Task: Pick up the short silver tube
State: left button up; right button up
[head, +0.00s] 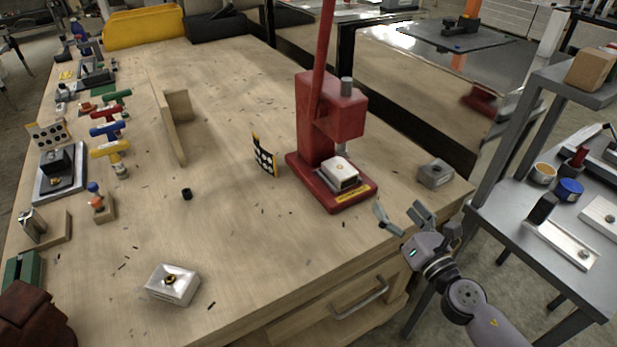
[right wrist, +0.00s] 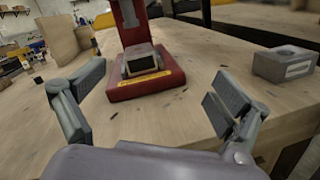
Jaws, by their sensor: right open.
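I cannot make out a short silver tube for certain. A small dark, short cylinder (head: 187,193) stands alone on the workbench (head: 225,235), left of the red press. A silver upright piece (head: 347,87) is part of the top of the red press (head: 335,125). My right gripper (head: 399,211) is open and empty by the bench's front right edge, in front of the press and apart from it. In the right wrist view its fingers (right wrist: 156,82) are spread, with the press base (right wrist: 150,84) beyond them. My left gripper is not in view.
A grey block with a hole (head: 435,174) sits on the bench's right corner. A silver block with a brass ring (head: 172,285) lies near the front. The bench middle is mostly clear. A grey cart (head: 500,220) stands right.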

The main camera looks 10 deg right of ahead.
aim_at(340, 167)
jog(key=n+y, duration=0.1)
jog(key=n, duration=0.1)
jog(key=a+n+g+y, duration=0.1)
jog(key=n, duration=0.1)
jog(key=w+n, duration=0.1)
jog(key=n, duration=0.1)
jog(key=shift+w+a+r+y, duration=0.1)
jog(key=shift+a+r+y, duration=0.05)
jog(key=shift+a+y, duration=0.25)
jog(key=shift+w+a+f+n+g, duration=0.15)
jog(key=shift+w+f+n+g, duration=0.1)
jog(key=shift+n+g, duration=0.2)
jog(key=p+x, duration=0.1)
jog(key=x, duration=0.1)
jog(key=p+x, duration=0.1)
jog(key=x, duration=0.1)
jog(key=shift+r, duration=0.25)
jog(key=x, duration=0.6)
jog(key=shift+w+a+f, duration=0.15)
jog(key=shift+w+f, duration=0.1)
jog(key=x, duration=0.6)
jog(key=shift+w+a+f, duration=0.1)
jog(key=shift+a+f, duration=0.05)
jog(key=shift+a, duration=0.1)
jog(key=shift+d, duration=0.1)
jog(key=shift+c, duration=0.5)
